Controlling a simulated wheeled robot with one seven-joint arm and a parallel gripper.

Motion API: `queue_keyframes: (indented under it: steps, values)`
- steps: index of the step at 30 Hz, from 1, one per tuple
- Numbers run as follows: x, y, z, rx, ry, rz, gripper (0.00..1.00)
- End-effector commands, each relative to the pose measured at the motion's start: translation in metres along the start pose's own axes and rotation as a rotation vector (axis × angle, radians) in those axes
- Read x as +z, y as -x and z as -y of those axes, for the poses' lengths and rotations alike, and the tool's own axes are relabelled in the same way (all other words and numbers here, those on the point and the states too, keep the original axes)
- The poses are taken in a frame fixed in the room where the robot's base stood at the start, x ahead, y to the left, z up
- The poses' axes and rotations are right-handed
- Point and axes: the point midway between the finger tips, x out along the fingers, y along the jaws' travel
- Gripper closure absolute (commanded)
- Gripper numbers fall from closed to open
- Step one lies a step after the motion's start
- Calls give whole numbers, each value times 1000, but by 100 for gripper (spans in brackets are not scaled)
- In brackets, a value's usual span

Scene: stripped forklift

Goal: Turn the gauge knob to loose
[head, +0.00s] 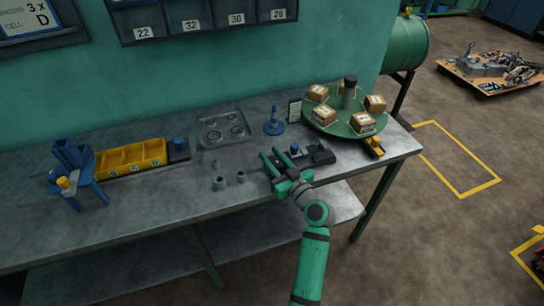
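My gripper (270,155) is over the front part of the grey bench, right of the middle. Its two green fingers are apart, with nothing seen between them. Just right of the fingers is a dark fixture (318,154) with a small blue knob (295,149) at its left end. The gripper partly hides this fixture, and I cannot tell whether they touch. A second dark block (180,156) with a blue top stands farther left, beside the yellow bin. Neither is clearly marked as the gauge, and no knob setting is readable.
The bench (130,215) holds a yellow bin (130,158), blue stand (80,172), grey tray (222,129), small grey cylinders (219,183), blue cone-shaped piece (274,124) and green turntable (342,128) with several boxes. The bench's front left is clear.

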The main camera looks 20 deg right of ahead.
Motion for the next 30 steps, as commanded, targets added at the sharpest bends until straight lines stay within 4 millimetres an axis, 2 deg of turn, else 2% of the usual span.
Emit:
queue_keyframes:
  steps: [10, 14, 24, 30]
  values:
    - [0, 1, 0, 1, 1, -1, 57]
    - [-1, 9, 0, 2, 0, -2, 57]
    - [0, 69, 0, 4, 0, 0, 57]
    - [0, 97, 0, 3, -1, 0, 57]
